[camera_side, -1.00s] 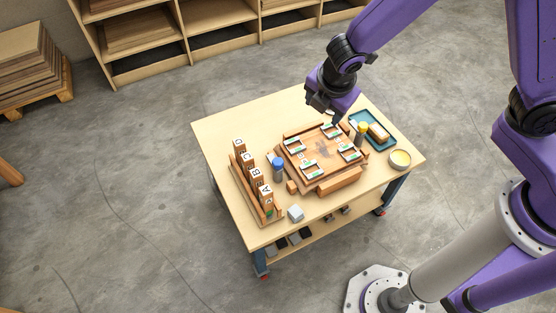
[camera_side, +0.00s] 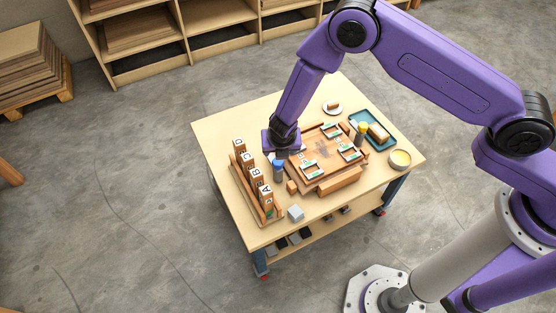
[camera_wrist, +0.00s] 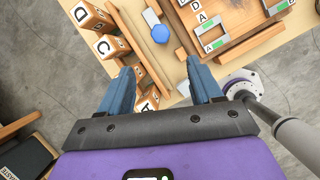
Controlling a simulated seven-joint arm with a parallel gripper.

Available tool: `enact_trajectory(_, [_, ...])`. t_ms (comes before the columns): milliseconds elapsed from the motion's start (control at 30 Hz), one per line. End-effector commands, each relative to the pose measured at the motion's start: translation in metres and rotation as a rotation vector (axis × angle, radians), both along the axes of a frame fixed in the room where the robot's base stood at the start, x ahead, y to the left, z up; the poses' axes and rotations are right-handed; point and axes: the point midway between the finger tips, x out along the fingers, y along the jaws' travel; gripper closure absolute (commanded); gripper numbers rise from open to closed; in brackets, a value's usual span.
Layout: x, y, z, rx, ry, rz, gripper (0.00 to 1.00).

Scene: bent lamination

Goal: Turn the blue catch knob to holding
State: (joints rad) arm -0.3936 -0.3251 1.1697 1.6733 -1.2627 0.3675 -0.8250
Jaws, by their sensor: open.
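The blue catch knob (camera_side: 278,162) tops a grey post between the lettered blocks and the wooden fixture board (camera_side: 318,182). In the wrist view the knob (camera_wrist: 160,34) is a blue hexagonal top beside a grey bar. My gripper (camera_side: 282,152) is over the left side of the board, close to the knob. In the wrist view its two blue fingers (camera_wrist: 160,68) are apart with nothing between them, and the knob shows beyond the tips. The side view hides whether they touch. I cannot read the knob's setting.
A wooden rack (camera_side: 243,187) with lettered blocks stands left of the knob. A grey cube (camera_side: 296,213) lies near the front edge. A yellow-topped post (camera_side: 362,128), a teal tray (camera_side: 381,143) and a yellow-filled bowl (camera_side: 400,159) are at the right. The back left tabletop is clear.

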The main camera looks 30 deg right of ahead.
Motion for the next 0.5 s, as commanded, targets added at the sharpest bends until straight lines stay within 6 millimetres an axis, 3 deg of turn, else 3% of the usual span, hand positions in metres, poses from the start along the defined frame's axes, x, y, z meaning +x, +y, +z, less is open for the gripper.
enact_trajectory(500, [0.029,-0.013,-0.078,0.001,0.001,-0.006,0.36])
